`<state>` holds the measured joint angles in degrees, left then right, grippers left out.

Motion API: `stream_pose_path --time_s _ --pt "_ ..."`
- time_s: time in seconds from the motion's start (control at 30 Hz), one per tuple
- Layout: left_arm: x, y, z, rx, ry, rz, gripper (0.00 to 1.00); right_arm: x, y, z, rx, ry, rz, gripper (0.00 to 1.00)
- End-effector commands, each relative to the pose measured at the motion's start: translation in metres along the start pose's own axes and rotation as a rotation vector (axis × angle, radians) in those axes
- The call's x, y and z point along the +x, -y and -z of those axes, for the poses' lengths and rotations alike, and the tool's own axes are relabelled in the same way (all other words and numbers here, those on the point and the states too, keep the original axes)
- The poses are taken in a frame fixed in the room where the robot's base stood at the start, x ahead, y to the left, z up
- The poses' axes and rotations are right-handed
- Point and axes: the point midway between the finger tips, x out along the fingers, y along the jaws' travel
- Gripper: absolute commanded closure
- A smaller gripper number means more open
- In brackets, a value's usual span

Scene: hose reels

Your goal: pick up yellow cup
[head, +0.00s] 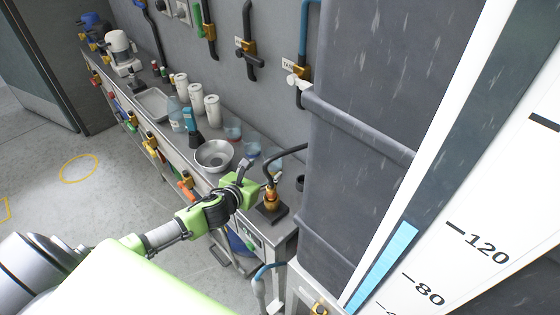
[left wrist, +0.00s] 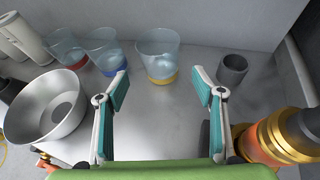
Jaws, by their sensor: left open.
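The yellow cup (left wrist: 158,56) is a clear cup with a yellow base. It stands upright on the metal counter, at the top middle of the left wrist view. My left gripper (left wrist: 160,78) is open and empty. Its two teal-padded fingers point toward the cup, with the cup beyond the gap between them and apart from both. In the head view my left gripper (head: 257,171) is over the counter near its right end, and the cup is hard to make out behind it. My right gripper is not in view.
Clear cups with a blue base (left wrist: 108,60) and a red base (left wrist: 70,52) stand left of the yellow one. A metal bowl (left wrist: 45,108) is at left, a small dark grey cup (left wrist: 232,70) at right. A brass fitting (left wrist: 278,138) stands close to the right finger.

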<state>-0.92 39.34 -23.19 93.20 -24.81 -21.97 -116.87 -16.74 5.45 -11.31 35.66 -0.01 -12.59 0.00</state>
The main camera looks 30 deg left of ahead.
Motion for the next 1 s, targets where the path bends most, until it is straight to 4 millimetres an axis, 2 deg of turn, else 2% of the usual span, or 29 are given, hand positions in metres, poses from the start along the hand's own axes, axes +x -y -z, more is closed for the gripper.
stream_pose_path --time_s 0.13,0.3,0.6,0.93,0.97,1.0 --pt "0.013 0.000 -0.001 -0.004 0.001 0.000 0.38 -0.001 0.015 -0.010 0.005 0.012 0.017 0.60" --pt "0.030 0.001 0.000 -0.004 0.000 -0.001 0.38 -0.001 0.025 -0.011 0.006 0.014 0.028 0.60" --pt "0.067 0.001 0.000 -0.005 0.000 0.001 0.38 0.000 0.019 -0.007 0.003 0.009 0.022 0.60" --pt "0.071 0.001 0.000 -0.003 0.000 0.001 0.38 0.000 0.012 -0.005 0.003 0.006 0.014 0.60" --pt "0.071 0.001 0.000 -0.003 0.000 0.001 0.43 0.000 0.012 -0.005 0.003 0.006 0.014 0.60" --pt "0.071 0.001 0.000 -0.003 0.000 0.001 0.54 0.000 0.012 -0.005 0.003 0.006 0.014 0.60"
